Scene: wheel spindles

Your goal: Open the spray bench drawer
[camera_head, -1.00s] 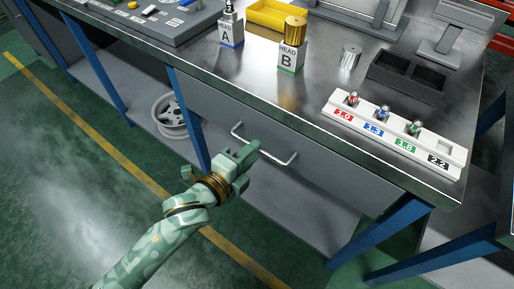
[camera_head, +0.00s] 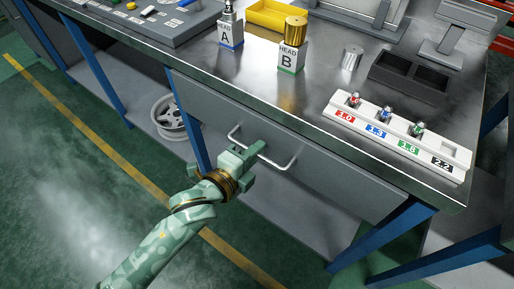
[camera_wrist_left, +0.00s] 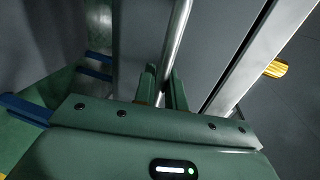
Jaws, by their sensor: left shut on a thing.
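The spray bench drawer (camera_head: 320,168) is a grey front under the metal bench top, pulled out only slightly at most. Its silver bar handle (camera_head: 279,165) runs along the front. My left gripper (camera_head: 257,152) is shut on the handle near its middle. In the left wrist view the bar of the handle (camera_wrist_left: 178,40) passes between the two fingers of my left gripper (camera_wrist_left: 163,82). The fingers hide the gripped stretch of the bar. My right gripper is not in view.
The bench top (camera_head: 200,62) carries bottles A (camera_head: 230,40) and B (camera_head: 291,58) and a white numbered rack (camera_head: 395,138) near its front edge. Blue legs (camera_head: 188,120) flank the drawer. A wheel (camera_head: 170,117) lies on the lower shelf. The floor in front is clear.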

